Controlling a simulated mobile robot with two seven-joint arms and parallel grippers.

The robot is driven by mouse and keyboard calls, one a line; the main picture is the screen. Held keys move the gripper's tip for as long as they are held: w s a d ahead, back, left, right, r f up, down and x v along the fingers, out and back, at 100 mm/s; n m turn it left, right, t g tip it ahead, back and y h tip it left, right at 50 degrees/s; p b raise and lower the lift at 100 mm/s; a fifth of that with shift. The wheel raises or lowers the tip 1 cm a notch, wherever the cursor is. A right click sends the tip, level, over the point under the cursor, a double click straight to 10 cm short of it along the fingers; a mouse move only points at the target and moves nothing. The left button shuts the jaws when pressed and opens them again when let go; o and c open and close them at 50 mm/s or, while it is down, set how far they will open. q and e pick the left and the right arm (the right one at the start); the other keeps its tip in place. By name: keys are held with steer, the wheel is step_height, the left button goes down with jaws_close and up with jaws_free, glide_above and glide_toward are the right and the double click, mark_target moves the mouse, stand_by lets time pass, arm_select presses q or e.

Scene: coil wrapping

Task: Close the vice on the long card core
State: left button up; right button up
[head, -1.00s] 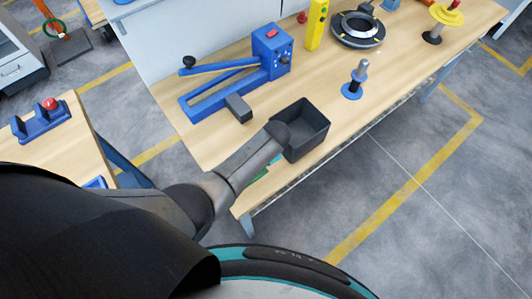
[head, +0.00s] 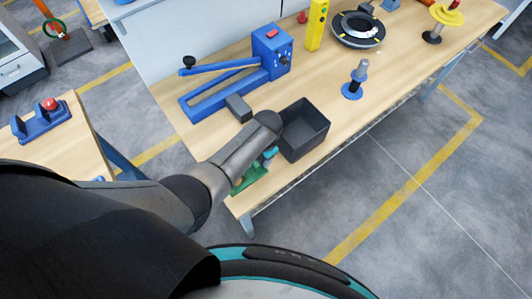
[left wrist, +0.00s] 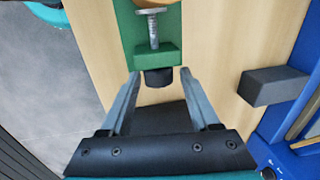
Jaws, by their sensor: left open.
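The green vice (head: 250,177) is at the table's front left corner in the head view, partly covered by my left arm. The left wrist view shows its green body (left wrist: 128,30), a metal screw (left wrist: 153,30) and a dark end piece (left wrist: 158,78). A tan round piece (left wrist: 152,3), perhaps the card core, is cut off at the top edge. My left gripper (left wrist: 159,74) is open, its fingertips on either side of the dark end piece; contact cannot be told. My right gripper is not in view.
A dark open bin (head: 304,130) stands right beside my left arm. A grey block (head: 238,107) and a blue frame (head: 215,88) lie behind it. A blue-based spindle (head: 354,82) and a black ring (head: 358,30) stand farther right. The table's front right is clear.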

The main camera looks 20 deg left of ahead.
arm_select(q)
steer(key=shift+s+d+t+y, duration=0.2)
steer(key=shift+t+y, duration=0.3)
steer(key=shift+y, duration=0.2)
steer(key=shift+f, duration=0.1)
steer(key=shift+s+d+y, duration=0.1)
steer(key=shift+y, duration=0.2)
steer(key=shift+d+t+y+b, duration=0.1)
steer(key=shift+t+y+b, duration=0.25)
steer(key=shift+t, duration=0.25)
steer(key=shift+s+d+f+t+y+b, duration=0.1)
steer(key=shift+f+t+y+b, duration=0.2)
steer(key=shift+y+b, duration=0.15)
steer(key=shift+r+t+y+b, duration=0.1)
steer(key=shift+t+y+b, duration=0.2)
steer(key=shift+y, duration=0.1)
steer(key=shift+r, duration=0.1)
